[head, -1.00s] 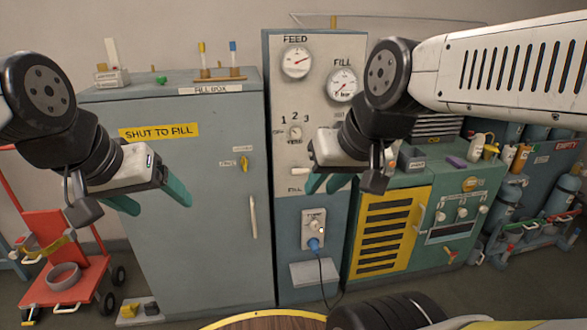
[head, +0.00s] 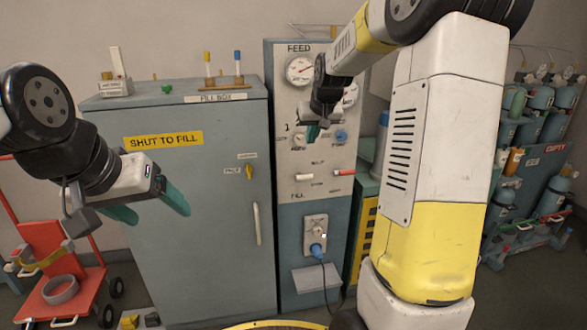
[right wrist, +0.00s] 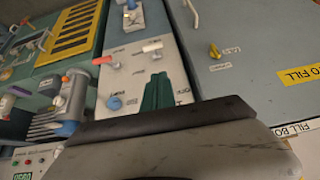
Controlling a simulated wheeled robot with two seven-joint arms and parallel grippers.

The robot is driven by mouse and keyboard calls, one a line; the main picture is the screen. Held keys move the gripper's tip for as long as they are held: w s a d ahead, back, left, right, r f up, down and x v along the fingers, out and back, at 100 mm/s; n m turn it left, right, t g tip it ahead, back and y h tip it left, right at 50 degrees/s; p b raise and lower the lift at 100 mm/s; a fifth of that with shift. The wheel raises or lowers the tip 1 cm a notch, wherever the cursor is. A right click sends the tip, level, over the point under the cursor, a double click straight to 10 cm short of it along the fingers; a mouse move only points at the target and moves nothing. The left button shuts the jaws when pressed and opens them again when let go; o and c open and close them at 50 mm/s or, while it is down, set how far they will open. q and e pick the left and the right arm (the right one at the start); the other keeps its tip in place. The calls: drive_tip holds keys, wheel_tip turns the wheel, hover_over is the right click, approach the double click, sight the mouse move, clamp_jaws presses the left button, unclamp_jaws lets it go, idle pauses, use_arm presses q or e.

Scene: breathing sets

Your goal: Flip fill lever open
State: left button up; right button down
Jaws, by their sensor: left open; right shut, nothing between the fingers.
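The grey control panel (head: 325,222) carries a white lever (head: 305,178) lying level, with a FILL label below it. A red lever (head: 344,172) lies level to its right. In the right wrist view the panel is turned over, with the white lever (right wrist: 152,46) and the orange-red lever (right wrist: 102,60). My right gripper (head: 312,132) is shut and empty, above the white lever and in front of the selector knob. Its teal fingers (right wrist: 160,92) also show in the right wrist view, apart from both levers. My left gripper (head: 152,206) is open and empty before the grey cabinet.
The grey fill box cabinet (head: 190,230) stands left of the panel, with a handle (head: 256,223). A blue knob (head: 341,137) sits above the red lever. A blue plug (head: 316,250) and cable hang lower. A red trolley (head: 62,270) stands left. My right arm hides the bench area.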

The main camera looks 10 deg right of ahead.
drive_tip(key=w+d+f, duration=0.1)
drive_tip(key=w+f, duration=0.2)
drive_tip(key=w, duration=0.2)
drive_tip(key=shift+f, duration=0.35)
drive_tip(key=shift+w, duration=0.1)
hover_over(306, 178)
drive_tip(key=f, duration=0.8)
drive_tip(key=shift+w+a, duration=0.1)
drive_tip(key=shift+w, duration=0.15)
drive_tip(key=f, duration=0.3)
drive_tip(key=shift+s+f, duration=0.2)
drive_tip(key=shift+f, duration=0.45)
drive_tip(key=shift+s+f, duration=0.1)
drive_tip(key=shift+s, duration=0.05)
